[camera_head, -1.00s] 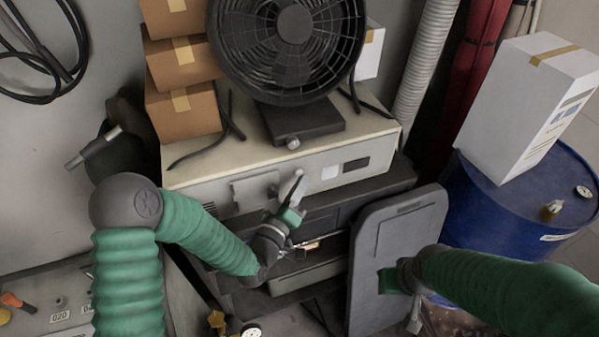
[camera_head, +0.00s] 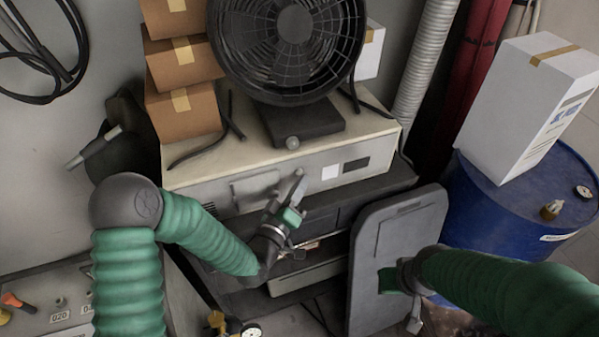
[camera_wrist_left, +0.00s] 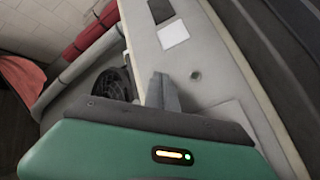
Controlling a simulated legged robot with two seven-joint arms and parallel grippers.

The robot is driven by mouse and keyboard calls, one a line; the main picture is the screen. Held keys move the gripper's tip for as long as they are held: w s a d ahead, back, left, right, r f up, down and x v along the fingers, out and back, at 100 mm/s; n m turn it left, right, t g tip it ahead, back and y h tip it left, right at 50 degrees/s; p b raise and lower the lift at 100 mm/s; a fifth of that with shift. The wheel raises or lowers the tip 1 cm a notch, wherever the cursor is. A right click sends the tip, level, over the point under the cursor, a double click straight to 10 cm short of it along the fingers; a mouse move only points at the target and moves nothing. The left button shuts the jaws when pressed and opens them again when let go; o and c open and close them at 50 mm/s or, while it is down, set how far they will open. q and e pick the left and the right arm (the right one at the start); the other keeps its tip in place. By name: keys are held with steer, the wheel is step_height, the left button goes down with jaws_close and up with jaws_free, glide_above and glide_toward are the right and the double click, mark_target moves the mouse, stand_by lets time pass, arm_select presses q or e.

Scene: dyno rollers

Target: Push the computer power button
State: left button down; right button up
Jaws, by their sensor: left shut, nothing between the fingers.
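The computer is the wide beige box (camera_head: 225,178) with its front panel towards me. In the left wrist view its front (camera_wrist_left: 215,55) carries a small round grey button (camera_wrist_left: 196,75). My left gripper (camera_head: 298,181) is shut and empty, with its tips close to the front panel, left of the white square label. In the left wrist view the fingers (camera_wrist_left: 162,92) point at the panel, with the button just right of their tips. Contact cannot be told. In the head view I cannot make out the button. My right gripper (camera_head: 415,315) is low, beside a grey panel; its jaws are unclear.
A large black fan (camera_head: 290,50) stands on the computer, with cardboard boxes (camera_head: 185,110) at left. A grey panel (camera_head: 395,250) leans at right. A blue barrel (camera_head: 490,230) bearing a white box (camera_head: 525,105) stands further right. Dark shelving lies under the computer.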

arm_select(q)
steer(key=shift+a, duration=0.1)
stand_by(0.5)
steer(key=shift+w+a, duration=0.1)
steer(key=shift+w, duration=0.25)
stand_by(0.4)
steer(key=shift+s, duration=0.45)
steer(key=s+d, duration=0.2)
steer(key=s, duration=0.3)
steer(key=shift+s+d+b, duration=0.25)
steer(key=shift+d+b, duration=0.1)
stand_by(2.4)
